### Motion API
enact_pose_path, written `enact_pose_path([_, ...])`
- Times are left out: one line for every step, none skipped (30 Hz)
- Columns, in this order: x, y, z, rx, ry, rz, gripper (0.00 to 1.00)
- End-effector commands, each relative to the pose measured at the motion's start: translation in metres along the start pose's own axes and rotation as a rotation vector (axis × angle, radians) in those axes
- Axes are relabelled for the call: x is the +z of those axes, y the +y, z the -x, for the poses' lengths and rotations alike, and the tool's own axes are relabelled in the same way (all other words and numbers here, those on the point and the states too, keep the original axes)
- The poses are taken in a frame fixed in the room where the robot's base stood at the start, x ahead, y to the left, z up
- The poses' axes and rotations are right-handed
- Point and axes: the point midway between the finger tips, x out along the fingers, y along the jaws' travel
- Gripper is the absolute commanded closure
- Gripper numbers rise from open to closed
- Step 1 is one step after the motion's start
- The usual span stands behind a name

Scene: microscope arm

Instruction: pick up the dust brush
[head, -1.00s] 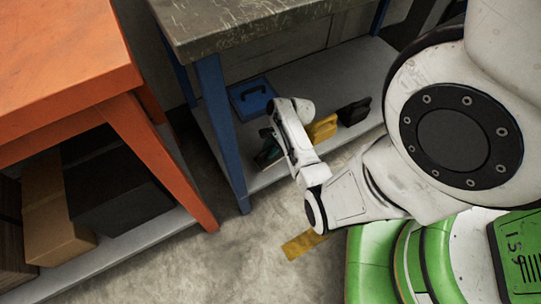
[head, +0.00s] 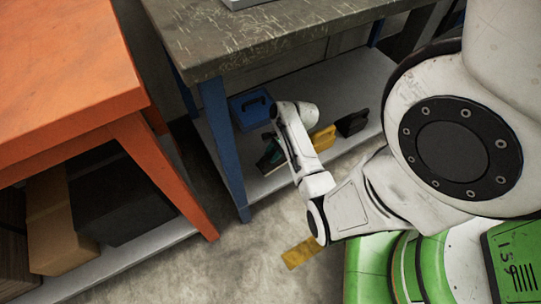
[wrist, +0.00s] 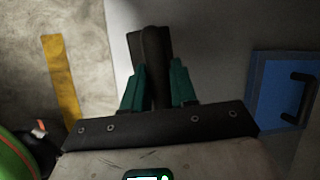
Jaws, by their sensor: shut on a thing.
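The dust brush, as far as I can tell, is the dark, narrow thing (wrist: 155,55) between my fingers in the wrist view. It points away from the camera, and its far end is dim. My gripper (wrist: 158,85) has teal fingers, shut on it from both sides. In the head view my gripper (head: 272,158) is low over the grey lower shelf of the workbench, mostly hidden behind my white wrist. The brush cannot be made out clearly there.
A blue box with a handle (head: 251,108) is on the lower shelf (head: 300,95), also in the wrist view (wrist: 282,88). A yellow thing (head: 324,138) and a black thing (head: 352,121) lie right of my wrist. The blue table leg (head: 224,150) stands close on the left.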

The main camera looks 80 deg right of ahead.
Motion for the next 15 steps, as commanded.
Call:
enact_pose_path([0.0,0.003,0.02,-0.001,0.002,-0.004,1.0])
enact_pose_path([-0.001,0.004,0.029,-0.003,0.002,-0.005,1.0])
enact_pose_path([-0.003,0.007,0.04,-0.001,0.002,-0.004,1.0])
enact_pose_path([-0.004,0.01,0.049,-0.002,0.003,-0.004,1.0])
enact_pose_path([-0.006,0.012,0.058,-0.002,0.003,-0.005,1.0])
enact_pose_path([-0.007,0.015,0.069,-0.002,0.003,-0.005,1.0])
enact_pose_path([-0.011,0.019,0.075,-0.001,0.003,-0.006,1.0])
enact_pose_path([-0.016,0.024,0.079,-0.001,0.002,-0.008,1.0])
enact_pose_path([-0.021,0.029,0.087,-0.001,0.002,-0.007,1.0])
enact_pose_path([-0.025,0.033,0.092,-0.001,0.002,-0.007,1.0])
enact_pose_path([-0.028,0.036,0.097,-0.001,0.001,-0.007,1.0])
enact_pose_path([-0.032,0.041,0.103,-0.002,0.002,-0.006,1.0])
enact_pose_path([-0.035,0.043,0.107,-0.001,0.001,-0.006,1.0])
enact_pose_path([-0.038,0.046,0.111,-0.001,0.001,-0.005,1.0])
enact_pose_path([-0.041,0.05,0.116,-0.001,0.001,-0.006,1.0])
